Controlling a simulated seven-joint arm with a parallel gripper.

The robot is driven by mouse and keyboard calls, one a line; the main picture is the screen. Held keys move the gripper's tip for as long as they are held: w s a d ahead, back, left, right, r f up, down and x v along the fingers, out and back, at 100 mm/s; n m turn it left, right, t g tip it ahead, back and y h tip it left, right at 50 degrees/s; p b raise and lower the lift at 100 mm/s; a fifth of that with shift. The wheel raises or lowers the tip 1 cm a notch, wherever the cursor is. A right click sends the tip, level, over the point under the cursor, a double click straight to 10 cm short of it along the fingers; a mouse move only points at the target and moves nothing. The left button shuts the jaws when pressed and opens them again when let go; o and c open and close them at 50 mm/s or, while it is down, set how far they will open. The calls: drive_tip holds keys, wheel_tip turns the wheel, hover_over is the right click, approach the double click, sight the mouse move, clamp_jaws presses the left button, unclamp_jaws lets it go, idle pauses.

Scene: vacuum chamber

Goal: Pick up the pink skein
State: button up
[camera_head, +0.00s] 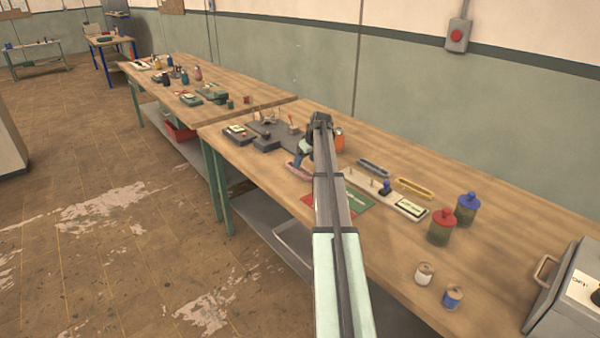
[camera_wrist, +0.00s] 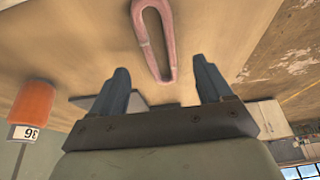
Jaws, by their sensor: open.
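The pink skein (camera_head: 297,173) is a long narrow loop lying on the wooden bench near its front edge, partly behind my gripper in the head view. In the head view my gripper (camera_head: 301,160) is at the skein, above the bench. I cannot tell the exact height gap.
An orange container (camera_head: 339,140) stands just beyond my gripper; it also shows in the wrist view (camera_wrist: 34,102). Dark blocks (camera_head: 268,130) lie to the left. A grey skein (camera_head: 373,167), a yellow skein (camera_head: 414,187) and lidded jars (camera_head: 442,226) are to the right.

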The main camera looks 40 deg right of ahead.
sight(302, 167)
drive_tip(key=shift+w+x, duration=0.2)
drive_tip(key=shift+x, duration=2.7)
drive_tip(key=shift+r, duration=0.15)
drive_tip(key=c, duration=1.1)
